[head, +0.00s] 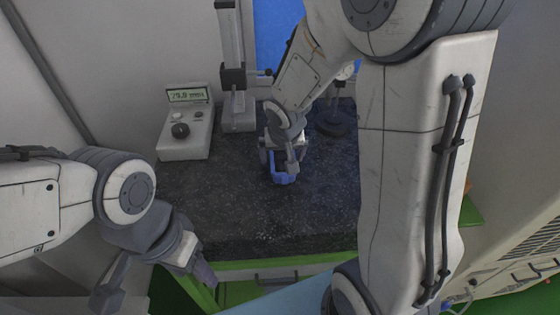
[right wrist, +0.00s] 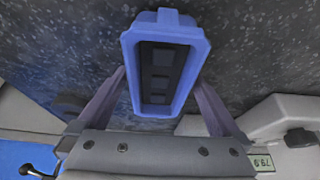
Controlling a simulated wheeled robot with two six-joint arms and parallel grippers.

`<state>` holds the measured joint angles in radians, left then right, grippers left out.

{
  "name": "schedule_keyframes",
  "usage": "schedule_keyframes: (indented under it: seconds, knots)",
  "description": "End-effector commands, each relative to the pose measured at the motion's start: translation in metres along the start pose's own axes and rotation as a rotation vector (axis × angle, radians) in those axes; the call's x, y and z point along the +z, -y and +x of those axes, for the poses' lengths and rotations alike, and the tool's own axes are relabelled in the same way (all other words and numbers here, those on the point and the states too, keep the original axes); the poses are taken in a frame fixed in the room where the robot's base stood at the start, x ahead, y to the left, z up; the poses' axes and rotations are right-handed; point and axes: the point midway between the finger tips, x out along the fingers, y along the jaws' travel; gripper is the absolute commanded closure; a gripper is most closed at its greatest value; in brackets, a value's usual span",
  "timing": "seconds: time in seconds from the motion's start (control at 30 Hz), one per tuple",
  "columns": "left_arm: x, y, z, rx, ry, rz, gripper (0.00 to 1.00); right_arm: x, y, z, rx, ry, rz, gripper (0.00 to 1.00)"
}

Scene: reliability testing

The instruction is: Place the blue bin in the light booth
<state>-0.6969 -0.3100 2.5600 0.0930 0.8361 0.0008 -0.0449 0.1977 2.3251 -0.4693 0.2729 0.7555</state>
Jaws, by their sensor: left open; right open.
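The blue bin (head: 283,179) is on the dark speckled countertop, mostly hidden under my right gripper (head: 283,158) in the head view. In the right wrist view the blue bin (right wrist: 189,82) is a long open box with dark square shapes inside. My right gripper (right wrist: 160,80) is open there, with one finger on each side of the bin's near part. Whether the fingers touch it I cannot tell. My left gripper (head: 155,282) is open and empty at the lower left, near the bench's front edge. I cannot clearly identify the light booth.
The dark countertop (head: 215,225) has a clear area left and front of the bin. A white instrument with a display (head: 186,128) and a column stand (head: 238,112) are behind. A dark round base (head: 333,122) stands behind right. A vented white cabinet (head: 520,250) is at right.

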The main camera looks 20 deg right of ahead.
Motion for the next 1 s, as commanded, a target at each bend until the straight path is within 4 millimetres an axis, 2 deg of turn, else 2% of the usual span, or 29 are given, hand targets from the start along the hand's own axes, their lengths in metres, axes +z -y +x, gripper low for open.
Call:
schedule_keyframes:
  seconds: [0.07,0.1,0.17,0.3,0.33,0.37,0.57,0.77,0.87,1.0]
  knots:
    - [0.0,0.0,0.0,0.0,0.0,0.0,0.4,0.0,0.0,0.0,0.0,0.0,0.0,0.0]
    - [0.0,0.0,0.0,0.0,0.0,0.0,0.4,0.0,0.0,0.0,0.0,0.0,0.0,0.15]
    - [0.0,0.0,0.0,0.0,0.0,0.0,0.4,0.0,0.0,0.0,0.0,0.0,0.0,0.38]
    - [0.0,0.0,0.0,0.0,0.0,0.0,0.4,0.0,0.0,0.0,0.0,0.0,0.0,0.92]
    - [0.0,0.0,0.0,0.0,0.0,0.0,0.4,0.0,0.0,0.0,0.0,-0.001,0.0,0.92]
    - [0.0,0.0,0.0,0.0,0.0,0.0,0.4,0.0,0.0,0.0,0.0,-0.001,0.0,1.0]
    - [0.0,0.0,-0.001,0.0,0.0,0.0,0.4,-0.001,0.0,-0.001,0.0,0.0,0.0,1.0]
    - [-0.001,-0.001,-0.012,0.0,0.0,0.0,0.4,-0.003,0.0,-0.008,0.0,0.001,-0.001,1.0]
    - [-0.001,-0.001,-0.013,0.0,0.0,0.0,0.4,-0.009,0.0,-0.021,-0.001,-0.005,0.002,1.0]
    - [-0.001,-0.001,-0.013,0.0,0.0,0.001,0.4,-0.021,0.001,-0.047,-0.004,-0.008,0.002,1.0]
